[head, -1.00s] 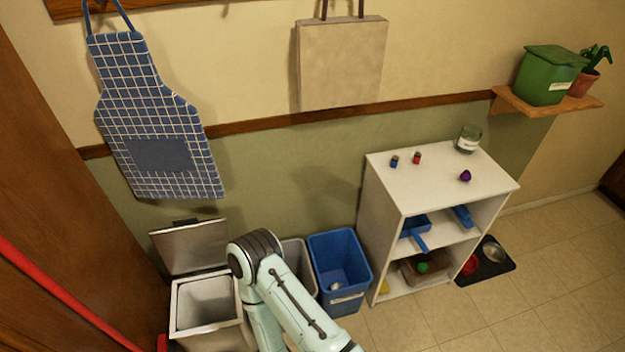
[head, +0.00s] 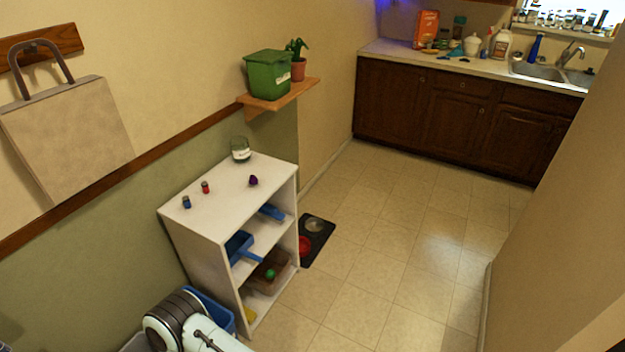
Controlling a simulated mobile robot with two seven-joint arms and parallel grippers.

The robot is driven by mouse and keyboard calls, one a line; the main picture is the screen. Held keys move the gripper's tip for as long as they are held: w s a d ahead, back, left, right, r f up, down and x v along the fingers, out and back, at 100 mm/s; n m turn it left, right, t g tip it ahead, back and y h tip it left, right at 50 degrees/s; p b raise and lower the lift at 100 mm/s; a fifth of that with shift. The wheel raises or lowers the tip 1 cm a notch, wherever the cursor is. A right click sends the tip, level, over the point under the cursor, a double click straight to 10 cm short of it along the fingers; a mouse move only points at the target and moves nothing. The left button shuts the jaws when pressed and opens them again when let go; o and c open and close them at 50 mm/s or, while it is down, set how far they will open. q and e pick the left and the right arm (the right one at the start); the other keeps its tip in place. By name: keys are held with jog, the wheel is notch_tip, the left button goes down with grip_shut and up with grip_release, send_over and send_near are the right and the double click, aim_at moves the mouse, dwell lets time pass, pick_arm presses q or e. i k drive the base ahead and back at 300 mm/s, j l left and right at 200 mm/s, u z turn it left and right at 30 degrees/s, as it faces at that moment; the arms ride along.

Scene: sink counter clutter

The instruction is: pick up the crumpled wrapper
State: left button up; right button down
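I cannot pick out the crumpled wrapper for certain. A small purple thing (head: 253,180) lies on top of the white shelf unit; it is too small to tell whether it is crumpled. Small blue bits (head: 464,59) lie among the clutter on the far sink counter (head: 490,68), also too small to make out. Part of one of my arms shows at the bottom left, in front of the blue bin. Neither of my grippers is in view.
A dark mat with bowls (head: 317,238) lies on the floor. Tiled floor (head: 400,235) is clear toward the counter; a wall (head: 560,210) bounds the right.

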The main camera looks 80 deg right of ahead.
aim_at(253, 180)
jog(key=z, duration=2.45)
jog(key=u, duration=0.85)
jog(key=l+u, duration=0.25)
jog(key=u, duration=0.2)
jog(key=i+l+u, duration=0.1)
jog(key=l+u, duration=0.15)
jog(key=u, duration=0.15)
jog(key=l+u, duration=0.25)
jog(key=u, duration=0.2)
jog(key=l+u, duration=0.25)
jog(key=k+l+u, duration=0.2)
jog(key=l, duration=0.2)
jog(key=l+u, duration=0.25)
jog(key=k+l+u, duration=0.15)
jog(key=l, duration=0.2)
jog(key=k+l+u, duration=0.1)
jog(key=l, duration=0.25)
jog(key=k+l+u, duration=0.15)
jog(key=k+l, duration=0.45)
jog(key=l, duration=0.3)
jog(key=k+l, duration=0.25)
jog(key=l+u, duration=0.05)
jog(key=l, duration=0.05)
